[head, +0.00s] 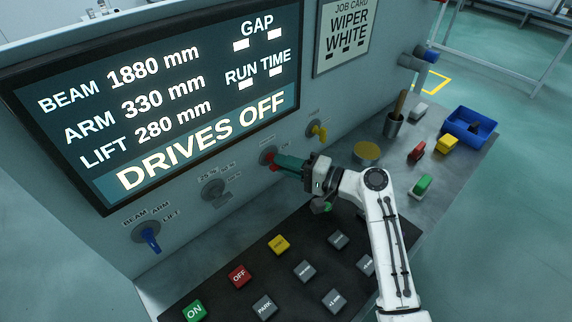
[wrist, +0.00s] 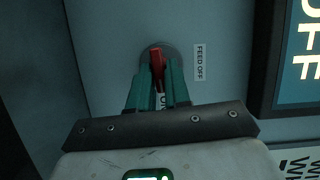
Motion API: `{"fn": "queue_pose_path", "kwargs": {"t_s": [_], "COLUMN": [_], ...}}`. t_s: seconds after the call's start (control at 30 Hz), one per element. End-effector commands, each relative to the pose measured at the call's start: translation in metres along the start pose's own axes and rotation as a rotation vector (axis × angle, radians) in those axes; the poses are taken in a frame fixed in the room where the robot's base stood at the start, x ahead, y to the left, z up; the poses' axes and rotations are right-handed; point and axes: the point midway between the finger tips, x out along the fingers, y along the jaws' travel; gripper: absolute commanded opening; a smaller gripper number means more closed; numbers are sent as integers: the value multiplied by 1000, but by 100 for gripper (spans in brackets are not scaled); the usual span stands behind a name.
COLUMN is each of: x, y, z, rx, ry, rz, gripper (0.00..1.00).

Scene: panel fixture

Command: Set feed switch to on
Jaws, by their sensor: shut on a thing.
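The feed switch is a red lever on a round grey plate (head: 266,155) on the panel face. In the wrist view the red lever (wrist: 157,68) stands between the two green fingers of my gripper (wrist: 158,84). A label reading FEED OFF (wrist: 201,62) is beside the plate, and another label below it is partly hidden by the fingers. In the head view my gripper (head: 283,163) reaches to the lever from the right. It is shut on the lever. The lever's exact angle is hard to tell.
A yellow switch (head: 319,131) is right of the feed switch; a grey switch (head: 215,190) and a blue one (head: 150,238) are left. The screen (head: 165,100) reads DRIVES OFF. Buttons cover the black panel (head: 225,255) below. A blue bin (head: 470,125) and loose blocks lie right.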

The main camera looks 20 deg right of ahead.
Motion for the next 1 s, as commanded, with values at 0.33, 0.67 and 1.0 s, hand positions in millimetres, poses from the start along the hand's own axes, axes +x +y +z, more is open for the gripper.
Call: {"fn": "queue_pose_path", "kwargs": {"t_s": [0.33, 0.67, 1.0], "x": [0, -1, 0], "y": [2, 3, 2], "z": [0, 0, 0], "rx": [86, 94, 93], "ry": [2, 3, 2], "rz": [-34, -36, -37], "gripper": [0, 0, 38]}}
